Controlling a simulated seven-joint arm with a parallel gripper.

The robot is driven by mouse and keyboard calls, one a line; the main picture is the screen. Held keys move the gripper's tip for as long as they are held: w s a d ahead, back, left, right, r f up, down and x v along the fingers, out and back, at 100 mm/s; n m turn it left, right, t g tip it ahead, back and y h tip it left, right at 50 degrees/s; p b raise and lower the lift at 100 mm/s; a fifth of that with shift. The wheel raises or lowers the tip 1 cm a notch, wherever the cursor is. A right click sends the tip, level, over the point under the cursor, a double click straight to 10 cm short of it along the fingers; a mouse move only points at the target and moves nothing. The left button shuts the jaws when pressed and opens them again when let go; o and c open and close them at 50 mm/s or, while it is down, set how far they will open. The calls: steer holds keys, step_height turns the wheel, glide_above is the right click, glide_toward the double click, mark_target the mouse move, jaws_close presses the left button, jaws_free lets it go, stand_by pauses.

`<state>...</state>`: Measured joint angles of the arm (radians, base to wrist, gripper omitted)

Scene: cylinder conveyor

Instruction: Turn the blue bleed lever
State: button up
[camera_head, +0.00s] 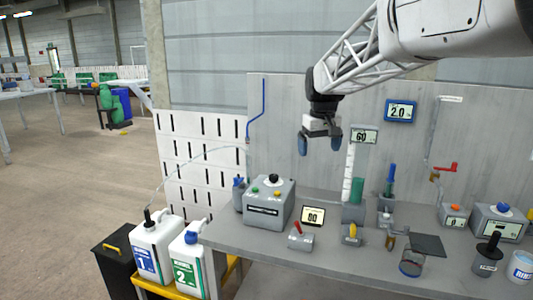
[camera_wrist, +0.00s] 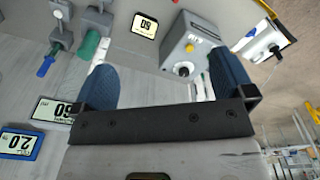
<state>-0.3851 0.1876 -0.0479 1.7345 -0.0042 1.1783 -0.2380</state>
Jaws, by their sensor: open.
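My gripper (camera_head: 320,146) is open and empty, with blue-padded fingers hanging above the bench (camera_head: 330,262) in the head view. The wrist view shows both fingers spread wide (camera_wrist: 166,76). An upright blue handle (camera_head: 392,173) stands on a grey fitting to the right of the gripper and lower; it also shows at the left of the wrist view (camera_wrist: 45,66). A small blue part (camera_head: 239,182) sits on a grey fitting at the bench's left end. I cannot tell which blue part is the bleed lever. The gripper is apart from both.
A green cylinder (camera_head: 357,190) stands by a white column. A grey box (camera_head: 269,202) with a black knob, a red lever (camera_head: 297,228) and a small display (camera_head: 313,216) are on the bench's left part. White jugs (camera_head: 157,250) stand at the left. The back panel bears displays (camera_head: 400,111).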

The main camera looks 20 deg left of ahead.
steer(key=w+a+f+n, duration=0.15)
steer(key=w+a, duration=0.25)
steer(key=a, duration=0.4)
steer(key=w+a+f+n, duration=0.1)
steer(key=w+a+f, duration=0.1)
steer(key=w+a, duration=0.35)
steer(key=n+g, duration=0.1)
steer(key=n, duration=0.1)
glide_above(236, 178)
step_height(236, 178, down, 8)
steer(key=shift+r, duration=0.15)
steer(key=shift+f, duration=5.5)
